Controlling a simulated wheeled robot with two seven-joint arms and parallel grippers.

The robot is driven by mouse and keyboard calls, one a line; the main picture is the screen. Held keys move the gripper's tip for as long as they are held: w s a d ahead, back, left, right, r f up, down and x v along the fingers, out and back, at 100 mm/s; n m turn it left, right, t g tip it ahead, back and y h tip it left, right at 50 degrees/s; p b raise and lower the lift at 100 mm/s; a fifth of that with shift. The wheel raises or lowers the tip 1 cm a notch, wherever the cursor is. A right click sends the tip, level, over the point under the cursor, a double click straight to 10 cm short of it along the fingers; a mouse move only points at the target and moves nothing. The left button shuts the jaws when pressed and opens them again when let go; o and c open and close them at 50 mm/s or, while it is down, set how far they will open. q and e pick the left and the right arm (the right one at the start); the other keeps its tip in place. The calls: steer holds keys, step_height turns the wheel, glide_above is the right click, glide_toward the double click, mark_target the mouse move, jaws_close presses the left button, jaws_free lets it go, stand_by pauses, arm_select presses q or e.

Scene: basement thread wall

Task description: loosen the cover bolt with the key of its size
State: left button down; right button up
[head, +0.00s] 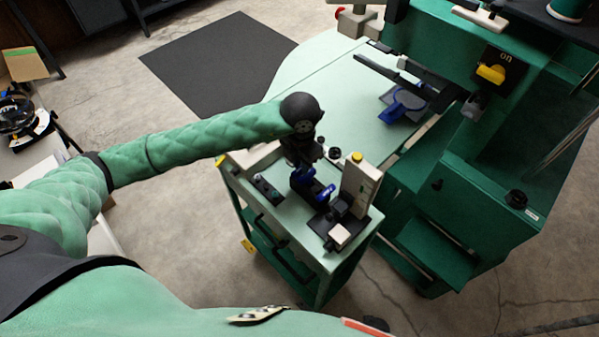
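My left arm reaches in from the left. Its dark gripper (308,172) points down over the small green cart, close to blue pieces (326,193) near the cart's middle. I cannot tell whether the gripper touches or holds any of them, or whether its fingers are open. I cannot pick out a key with certainty. The green machine (470,145) stands to the right, with dark round knob-like parts (516,199) on its lower front. I cannot tell which part is the cover bolt. My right gripper is not in view.
The cart's top (262,172) carries a small black control box (267,189), a pale upright block with a yellow cap (359,180) and a dark tray (335,243). A blue tool or holder (404,103) lies on the pale machine table (330,85). A black mat (215,62) covers floor behind.

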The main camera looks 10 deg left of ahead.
arm_select(q)
steer(key=shift+s+a+f, duration=0.15)
steer(key=shift+f, duration=0.4)
steer(key=shift+s+a+f, duration=0.1)
steer(key=shift+a+f, duration=0.05)
steer(key=shift+f, duration=0.35)
steer(key=shift+w+a+r+p, duration=0.1)
steer(key=shift+w+r+p, duration=0.15)
steer(key=shift+r, duration=0.5)
steer(key=shift+w+r+p, duration=0.2)
steer(key=shift+r+p, duration=0.05)
steer(key=shift+r, duration=0.5)
steer(key=shift+r+p, duration=0.4)
steer(key=shift+r, duration=1.6)
